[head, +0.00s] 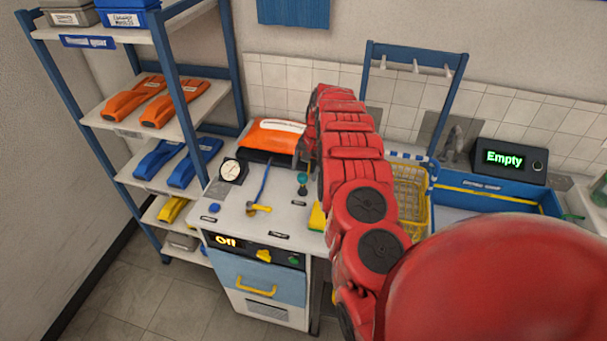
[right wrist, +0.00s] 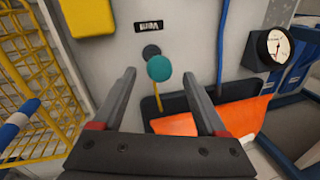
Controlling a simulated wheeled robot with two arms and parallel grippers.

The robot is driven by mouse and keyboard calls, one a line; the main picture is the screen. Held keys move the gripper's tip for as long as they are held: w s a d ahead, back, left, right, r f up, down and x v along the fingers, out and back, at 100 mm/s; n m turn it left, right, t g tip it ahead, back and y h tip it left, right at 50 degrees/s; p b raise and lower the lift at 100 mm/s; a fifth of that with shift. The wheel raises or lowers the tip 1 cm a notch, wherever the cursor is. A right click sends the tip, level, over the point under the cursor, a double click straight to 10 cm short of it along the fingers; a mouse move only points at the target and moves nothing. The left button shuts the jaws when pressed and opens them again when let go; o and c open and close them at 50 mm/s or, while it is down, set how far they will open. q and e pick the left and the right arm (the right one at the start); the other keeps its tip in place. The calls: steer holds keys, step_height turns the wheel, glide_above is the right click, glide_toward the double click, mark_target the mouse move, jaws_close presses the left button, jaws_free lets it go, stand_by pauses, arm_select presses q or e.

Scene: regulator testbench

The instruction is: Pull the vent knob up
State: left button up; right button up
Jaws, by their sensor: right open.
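The vent knob is a round teal knob (head: 302,178) on a short dark stem, standing on the white bench top (head: 228,207). In the right wrist view the teal knob (right wrist: 159,68) appears between the fingertips of my right gripper (right wrist: 158,78), which is open with nothing held. I cannot tell how much gap there is between the fingers and the knob. A dark label plate (right wrist: 149,27) sits by the knob. In the head view my red right arm hides most of the right gripper. My left gripper is not in view.
An orange pouch (head: 270,136) lies behind the knob. A round gauge (head: 233,170), a blue hose and a yellow valve handle (head: 258,208) are to its left. A yellow wire basket (head: 411,192) and blue sink (head: 487,190) are at the right.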

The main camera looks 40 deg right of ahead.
mark_target(303, 178)
steer(key=shift+f, duration=0.75)
steer(key=shift+w+a+f+p, duration=0.2)
steer(key=shift+f+p, duration=0.1)
steer(key=shift+f, duration=0.35)
jaws_close()
stand_by(0.5)
